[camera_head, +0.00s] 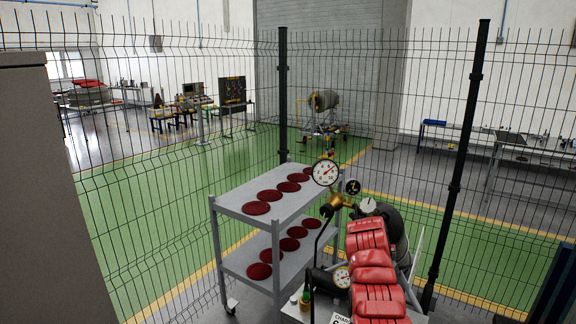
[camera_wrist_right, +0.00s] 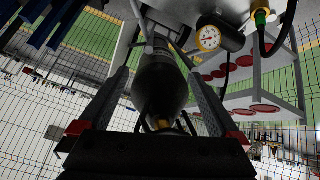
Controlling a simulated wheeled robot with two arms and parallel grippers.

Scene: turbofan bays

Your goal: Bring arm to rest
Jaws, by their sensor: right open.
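My right gripper (camera_wrist_right: 158,75) shows in the right wrist view. Its two fingers stand wide apart. A dark rounded cylinder (camera_wrist_right: 160,88) shows in the gap between them. It appears to lie beyond the fingers, and I cannot tell how far off it is. I see nothing held in the gripper. My arms cannot be made out in the head view, and my left gripper is in neither view.
A grey two-shelf cart (camera_head: 228,206) with dark red discs stands close ahead. Beside it are a pressure gauge (camera_head: 325,172), a dark tank (camera_head: 388,222) and stacked red pieces (camera_head: 373,258). A wire fence (camera_head: 150,190) runs behind. A grey panel (camera_head: 45,190) blocks the left side.

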